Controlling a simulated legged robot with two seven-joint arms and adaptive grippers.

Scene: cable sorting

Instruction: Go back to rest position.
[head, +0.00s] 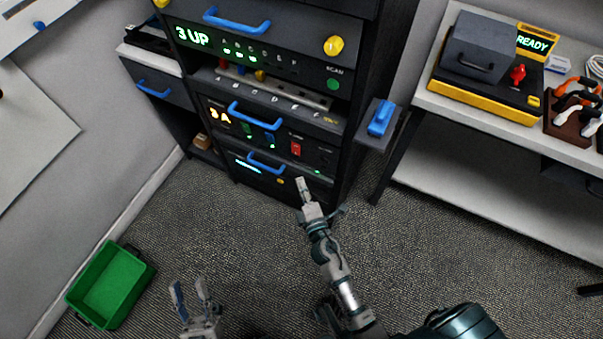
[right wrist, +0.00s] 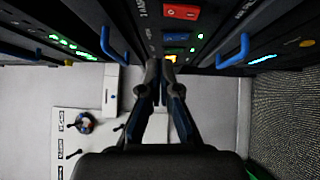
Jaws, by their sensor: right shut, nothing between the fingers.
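My right gripper (head: 302,186) is shut and empty, in front of the lower part of the black rack (head: 345,150). In the right wrist view its two fingertips (right wrist: 161,72) are close together with nothing held, and the rack's panels and blue handles show beyond them. My left gripper (head: 190,287) is low in the head view, over the carpet, with its fingers apart and nothing between them.
A green bin (head: 107,287) stands on the floor at left. A white bench (head: 440,110) with a yellow-black station (head: 490,95) is at right. A blue handle (head: 381,118) sits on the rack's side shelf. Carpet between is clear.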

